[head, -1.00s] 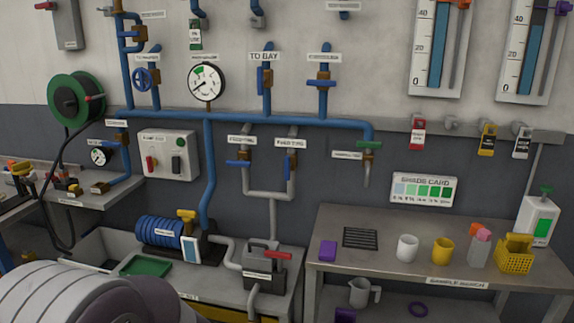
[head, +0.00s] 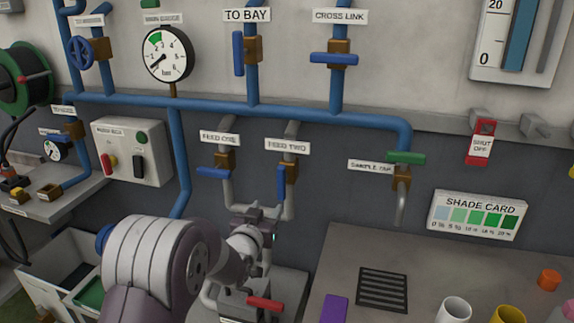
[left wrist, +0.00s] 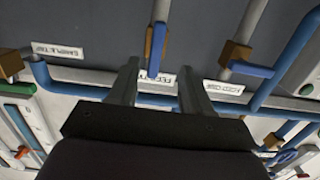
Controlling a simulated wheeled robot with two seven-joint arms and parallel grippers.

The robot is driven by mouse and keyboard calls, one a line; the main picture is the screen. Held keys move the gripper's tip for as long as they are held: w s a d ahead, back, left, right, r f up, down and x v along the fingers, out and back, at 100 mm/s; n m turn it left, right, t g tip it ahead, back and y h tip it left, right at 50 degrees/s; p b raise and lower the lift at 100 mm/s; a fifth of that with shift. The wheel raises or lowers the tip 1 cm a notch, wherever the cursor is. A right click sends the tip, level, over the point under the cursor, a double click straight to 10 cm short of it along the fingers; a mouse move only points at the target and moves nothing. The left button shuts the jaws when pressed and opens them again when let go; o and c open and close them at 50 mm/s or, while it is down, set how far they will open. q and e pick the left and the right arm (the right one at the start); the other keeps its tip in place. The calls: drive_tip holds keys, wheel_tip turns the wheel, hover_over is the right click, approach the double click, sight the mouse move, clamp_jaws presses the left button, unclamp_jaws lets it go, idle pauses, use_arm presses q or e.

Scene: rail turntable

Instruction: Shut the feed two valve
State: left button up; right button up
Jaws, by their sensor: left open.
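The feed two valve (head: 290,173) is a brown body on a grey pipe, under its label. Its blue handle (head: 281,184) hangs down, in line with the pipe. In the left wrist view the handle (left wrist: 156,50) shows ahead of the fingers, roughly midway between them. My left gripper (head: 256,212) is below and slightly left of the valve in the head view. In the left wrist view the gripper (left wrist: 160,70) is open, its two fingers apart with nothing held. I cannot tell how far the fingertips are from the handle. My right gripper is not in view.
The feed one valve (head: 222,161), its blue handle level, is close on the left. The sample tap (head: 401,178) with a green handle is to the right. A blue pipe (head: 300,112) runs above. A bench (head: 345,250) stands at lower right.

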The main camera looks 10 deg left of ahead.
sight(280, 180)
use_arm(q)
drive_tip(key=shift+t, duration=0.6)
drive_tip(key=w+p, duration=0.1)
drive_tip(key=w, duration=0.2)
drive_tip(key=w+r+p, duration=0.1)
drive_tip(key=w, duration=0.3)
drive_tip(key=w+r+p, duration=0.1)
drive_tip(key=w, duration=0.2)
drive_tip(key=shift+w+d+r, duration=0.2)
drive_tip(key=shift+w+d, duration=0.1)
drive_tip(key=shift+w, duration=0.8)
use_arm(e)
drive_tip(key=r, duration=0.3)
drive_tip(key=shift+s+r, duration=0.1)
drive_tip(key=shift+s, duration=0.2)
use_arm(q)
clamp_jaws()
